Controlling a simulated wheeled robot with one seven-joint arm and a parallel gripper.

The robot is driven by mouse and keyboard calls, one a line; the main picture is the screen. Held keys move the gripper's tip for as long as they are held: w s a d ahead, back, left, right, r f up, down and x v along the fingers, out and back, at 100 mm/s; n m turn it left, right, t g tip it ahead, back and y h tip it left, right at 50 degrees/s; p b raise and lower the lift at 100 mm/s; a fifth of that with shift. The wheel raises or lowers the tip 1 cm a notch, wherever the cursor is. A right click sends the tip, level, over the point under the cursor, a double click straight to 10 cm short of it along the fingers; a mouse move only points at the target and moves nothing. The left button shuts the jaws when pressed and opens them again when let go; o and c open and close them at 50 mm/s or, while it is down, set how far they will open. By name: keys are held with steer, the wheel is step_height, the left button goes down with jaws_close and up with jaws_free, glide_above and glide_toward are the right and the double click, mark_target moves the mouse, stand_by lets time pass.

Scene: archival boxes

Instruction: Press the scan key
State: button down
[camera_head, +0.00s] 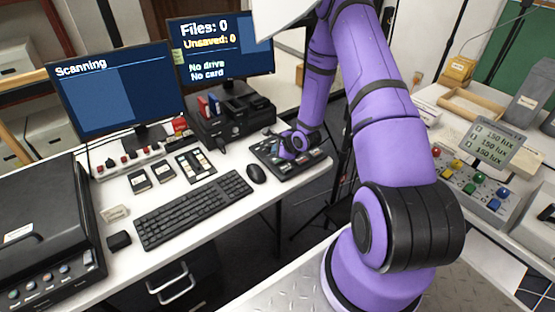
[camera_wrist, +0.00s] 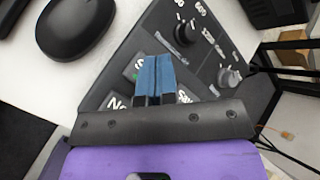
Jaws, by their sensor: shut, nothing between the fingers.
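The control panel (camera_head: 283,165) is a dark box at the right end of the desk. In the wrist view it shows a key marked "S" (camera_wrist: 135,66), partly covered by my fingers, with a small green light. A key starting "No" (camera_wrist: 116,103) and one that seems to read "Sav" (camera_wrist: 186,96) lie nearer. My gripper (camera_wrist: 153,78) is shut and empty, its blue fingertips over the "S" key's right part; I cannot tell whether they touch it. In the head view, my purple wrist hides part of the panel. The left monitor (camera_head: 115,90) reads "Scanning".
The panel also carries two knobs (camera_wrist: 229,76). A mouse (camera_head: 256,173) and keyboard (camera_head: 193,209) lie left of it. The right monitor (camera_head: 222,50) reads "Files: 0", "Unsaved: 0", "No drive", "No card". A black scanner (camera_head: 42,225) stands at the left.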

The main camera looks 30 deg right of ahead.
mark_target(277, 160)
steer(key=shift+r, duration=2.1)
